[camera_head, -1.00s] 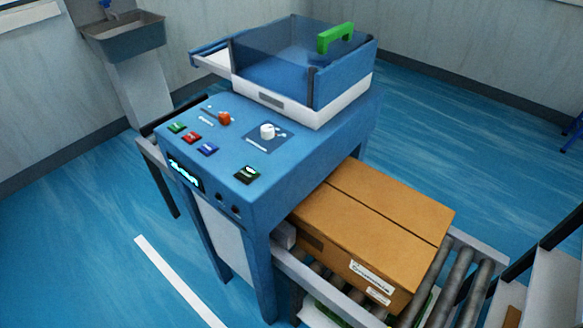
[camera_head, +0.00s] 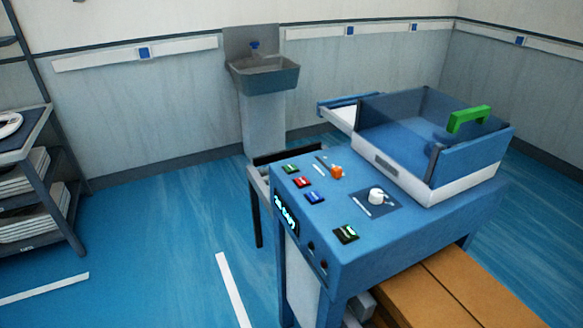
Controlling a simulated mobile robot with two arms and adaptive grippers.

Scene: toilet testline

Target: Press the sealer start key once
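The blue sealer (camera_head: 420,235) stands right of centre with a sloping control panel facing me. On the panel are a green key (camera_head: 291,169), a red key (camera_head: 302,183) and a blue key (camera_head: 314,197) in a row. A separate dark key with a green-white face (camera_head: 346,234) sits near the front corner. The labels are too small to read, so I cannot tell which is the start key. An orange knob (camera_head: 336,172) and a white dial (camera_head: 376,196) are also on top. A lit display (camera_head: 286,214) is on the front edge. Neither gripper is in view.
A clear-walled guard with a green handle (camera_head: 468,118) sits on the sealer. A brown carton (camera_head: 440,295) is partly in view below right. A sink (camera_head: 265,75) is on the back wall, and a shelf rack (camera_head: 40,190) stands left. Blue floor lies open between.

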